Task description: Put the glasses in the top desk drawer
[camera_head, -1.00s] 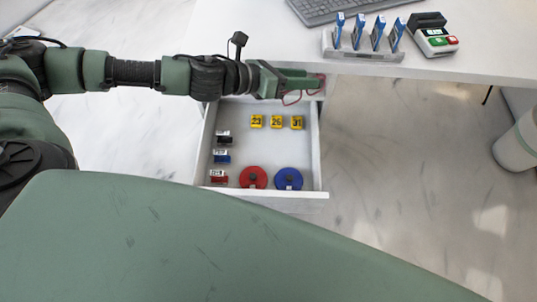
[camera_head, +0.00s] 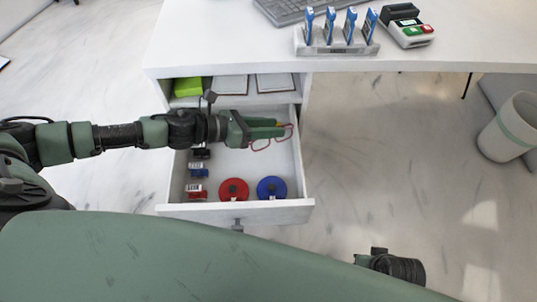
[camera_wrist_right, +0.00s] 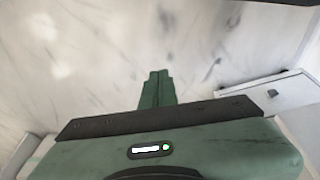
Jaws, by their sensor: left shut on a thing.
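The glasses (camera_head: 261,146), with a thin red frame, hang from my left gripper (camera_head: 282,128), which is shut on them. Gripper and glasses are over the right rear part of the open top drawer (camera_head: 292,211); how high above its floor is hard to tell. The gripper hides part of the glasses. In the right wrist view my right gripper (camera_wrist_right: 157,88) has its fingers together and empty, above the floor.
The drawer holds a red disc (camera_head: 233,190), a blue disc (camera_head: 272,188) and small labelled blocks (camera_head: 197,190) along its left side. The desk top (camera_head: 215,40) carries a keyboard, a rack (camera_head: 337,46) and a card terminal (camera_head: 406,30). A bin (camera_head: 508,128) stands at right.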

